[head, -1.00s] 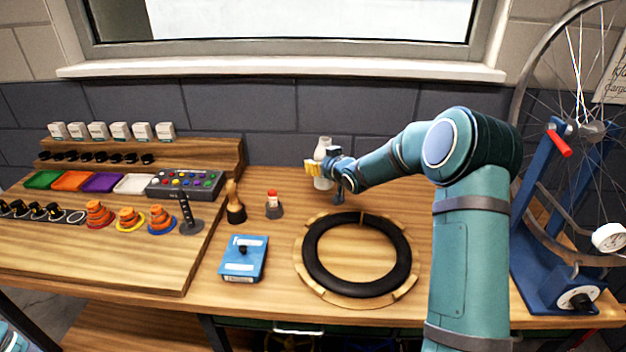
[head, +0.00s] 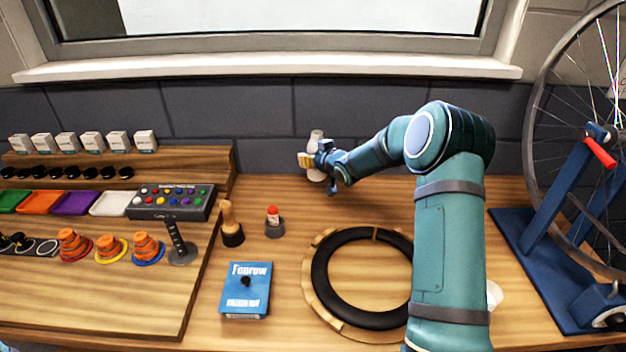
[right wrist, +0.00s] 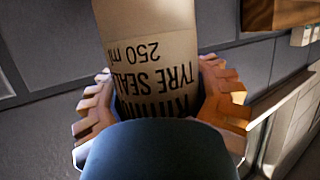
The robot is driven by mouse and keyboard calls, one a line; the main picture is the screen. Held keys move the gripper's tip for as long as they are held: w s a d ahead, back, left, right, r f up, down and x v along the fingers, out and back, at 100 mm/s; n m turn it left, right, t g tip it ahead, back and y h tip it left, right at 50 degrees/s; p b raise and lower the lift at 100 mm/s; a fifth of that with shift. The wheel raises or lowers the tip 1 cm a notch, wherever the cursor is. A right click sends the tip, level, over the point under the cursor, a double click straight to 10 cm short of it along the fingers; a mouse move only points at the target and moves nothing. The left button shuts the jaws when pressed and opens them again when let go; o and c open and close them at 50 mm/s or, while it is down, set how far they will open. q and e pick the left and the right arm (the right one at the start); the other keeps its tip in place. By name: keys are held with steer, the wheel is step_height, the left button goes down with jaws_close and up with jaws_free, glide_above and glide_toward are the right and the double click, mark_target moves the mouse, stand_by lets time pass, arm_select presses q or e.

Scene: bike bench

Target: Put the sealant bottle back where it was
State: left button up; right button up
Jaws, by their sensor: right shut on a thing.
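The sealant bottle (head: 316,143) is white with a pale label, upright at the back of the bench near the dark wall. In the right wrist view the bottle (right wrist: 155,60) shows the printed words "TYRE SEAL" and "250 ml", upside down. My right gripper (head: 317,160) reaches it from the right, and its ribbed fingers (right wrist: 160,105) close around both sides of the bottle. My left gripper is not in view.
A blue wheel stand (head: 540,270) is at the right.

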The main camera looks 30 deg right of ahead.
mark_target(313, 175)
steer(key=shift+f+b, duration=0.45)
steer(key=shift+f, duration=2.95)
steer(key=shift+f, duration=0.15)
steer(key=o, duration=1.5)
steer(key=shift+c, duration=0.2)
